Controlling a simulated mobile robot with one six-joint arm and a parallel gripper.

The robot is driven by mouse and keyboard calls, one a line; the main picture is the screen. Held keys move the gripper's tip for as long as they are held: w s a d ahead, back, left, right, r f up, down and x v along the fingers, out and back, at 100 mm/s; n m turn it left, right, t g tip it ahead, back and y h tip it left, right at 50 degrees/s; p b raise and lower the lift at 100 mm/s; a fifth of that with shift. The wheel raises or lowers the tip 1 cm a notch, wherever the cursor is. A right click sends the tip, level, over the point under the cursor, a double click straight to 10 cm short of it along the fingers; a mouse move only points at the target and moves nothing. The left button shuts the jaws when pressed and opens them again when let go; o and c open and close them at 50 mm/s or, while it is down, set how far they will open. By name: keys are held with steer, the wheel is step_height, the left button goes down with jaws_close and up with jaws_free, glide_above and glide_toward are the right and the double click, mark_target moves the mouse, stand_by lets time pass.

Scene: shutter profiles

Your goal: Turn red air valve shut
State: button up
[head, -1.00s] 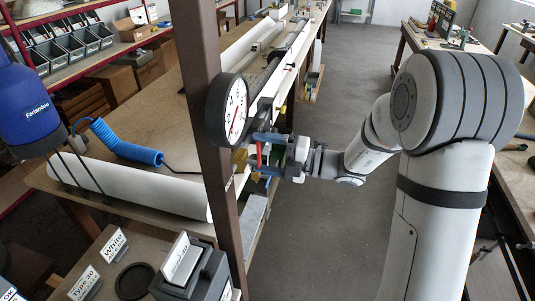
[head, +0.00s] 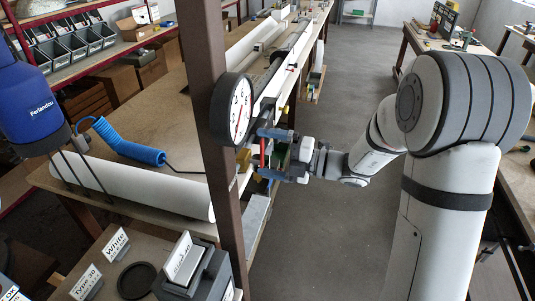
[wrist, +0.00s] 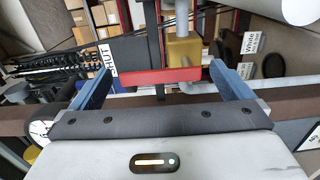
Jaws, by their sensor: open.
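The red valve handle (wrist: 160,77) is a flat bar lying across the wrist view, between my open fingers. It also shows in the head view (head: 262,152) as a short upright red piece below the gauge. A brass valve body (wrist: 184,50) sits beside it on a grey pipe. My gripper (wrist: 160,62) is open, with one blue finger on each side of the handle. In the head view my gripper (head: 267,153) reaches the valve from the right. I cannot tell whether either finger touches the handle. A white label ending in "HUT" (wrist: 108,56) is near the left finger.
A round pressure gauge (head: 240,108) hangs just above my gripper, by a brown post (head: 214,90). A blue coiled hose (head: 130,150) and a white tube (head: 150,190) lie on the bench at left. The floor (head: 340,90) behind my arm is clear.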

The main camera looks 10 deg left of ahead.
steer(key=s+d+b, duration=0.1)
steer(key=d+b, duration=0.1)
steer(key=d, duration=0.5)
steer(key=shift+d, duration=0.3)
steer(key=shift+s, duration=0.1)
steer(key=s+d+f+n+g+h+b, duration=0.1)
steer(key=s+f+n+g+h+b, duration=0.15)
steer(key=s+n+h, duration=0.45)
steer(key=s+d+f+n+g+h+b, duration=0.15)
steer(key=s+f+n, duration=0.25)
steer(key=s+n, duration=0.65)
steer(key=s+d+f+n+t+h+b, duration=0.2)
steer(key=d+n+h, duration=0.7)
steer(key=n, duration=1.1)
steer(key=shift+d+t, duration=1)
steer(key=shift+t, duration=0.3)
steer(key=shift+n, duration=0.25)
